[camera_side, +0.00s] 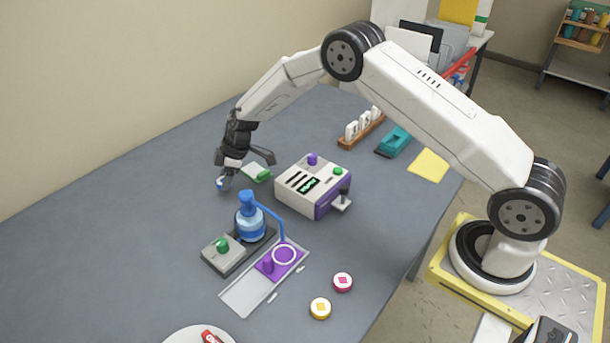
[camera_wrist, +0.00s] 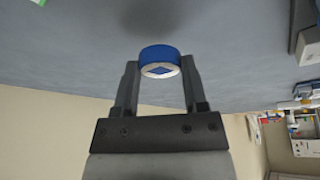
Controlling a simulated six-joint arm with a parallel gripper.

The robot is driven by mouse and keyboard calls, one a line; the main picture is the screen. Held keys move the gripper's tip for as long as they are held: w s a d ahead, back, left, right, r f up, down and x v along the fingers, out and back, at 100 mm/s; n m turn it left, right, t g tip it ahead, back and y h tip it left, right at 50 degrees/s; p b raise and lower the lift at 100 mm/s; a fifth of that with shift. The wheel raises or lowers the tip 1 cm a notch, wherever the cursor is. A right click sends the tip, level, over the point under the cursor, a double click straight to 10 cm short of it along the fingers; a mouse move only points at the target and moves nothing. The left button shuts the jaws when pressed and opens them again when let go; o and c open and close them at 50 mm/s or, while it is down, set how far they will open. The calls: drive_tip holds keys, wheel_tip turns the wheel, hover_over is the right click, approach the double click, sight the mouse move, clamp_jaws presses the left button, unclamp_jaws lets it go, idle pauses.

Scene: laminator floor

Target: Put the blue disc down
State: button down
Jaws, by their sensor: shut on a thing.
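My gripper (camera_side: 224,176) is at the far left part of the grey table, pointing downward. It is shut on the blue disc (camera_side: 220,184), which shows small and partly covered by the fingers in the side view. In the wrist view the blue disc (camera_wrist: 160,54) sits between the two fingertips of my gripper (camera_wrist: 160,65). It has a blue rim and a white face with a blue diamond.
A green-and-white block (camera_side: 257,173) lies close right of my gripper. A white-and-purple machine (camera_side: 312,188) stands farther right. A blue bottle device (camera_side: 250,222) and clear tray (camera_side: 250,292) are nearer. Pink (camera_side: 343,282) and yellow (camera_side: 320,308) discs lie in front. The table's left is clear.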

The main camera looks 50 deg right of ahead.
drive_tip(key=shift+w+f, duration=0.15)
drive_tip(key=shift+f, duration=1.55)
drive_tip(key=shift+f, duration=0.1)
drive_tip(key=shift+c, duration=0.6)
unclamp_jaws()
drive_tip(key=v, duration=1.2)
